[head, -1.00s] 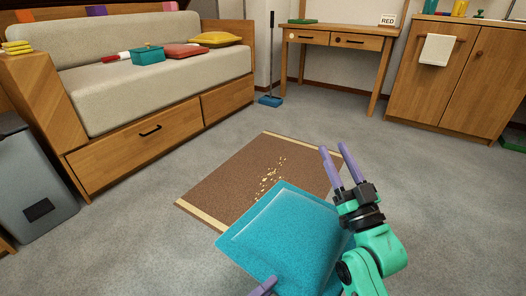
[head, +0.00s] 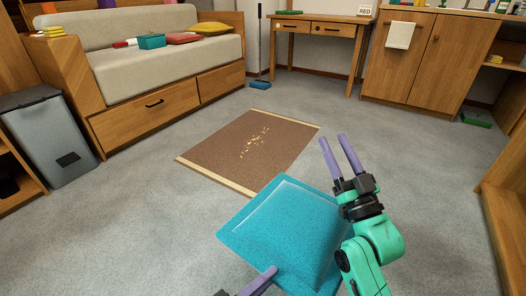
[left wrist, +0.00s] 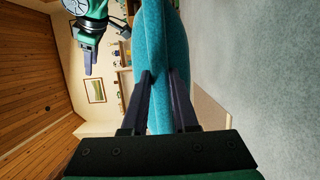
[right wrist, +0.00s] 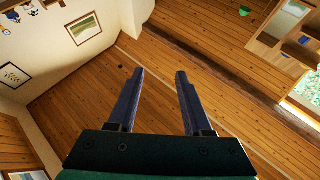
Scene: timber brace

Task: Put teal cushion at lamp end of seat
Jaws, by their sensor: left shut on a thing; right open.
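The teal cushion (head: 285,232) is held in the air low in the head view, in front of the rug. My left gripper (head: 268,274) is shut on its near edge; the left wrist view shows the cushion (left wrist: 152,50) between both fingers (left wrist: 160,85). My right gripper (head: 338,145) is open and empty, pointing up beside the cushion's right side. The right wrist view shows only walls and ceiling between its fingers (right wrist: 153,85). The seat (head: 160,64) is at the back left. I see no lamp in these frames.
On the seat are a teal box (head: 151,41), a red cushion (head: 183,38) and a yellow cushion (head: 212,28). A brown rug with crumbs (head: 245,150) lies ahead. A grey bin (head: 60,135) stands left. A desk (head: 318,30) and cabinet (head: 425,60) line the back. Grey floor is open around the rug.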

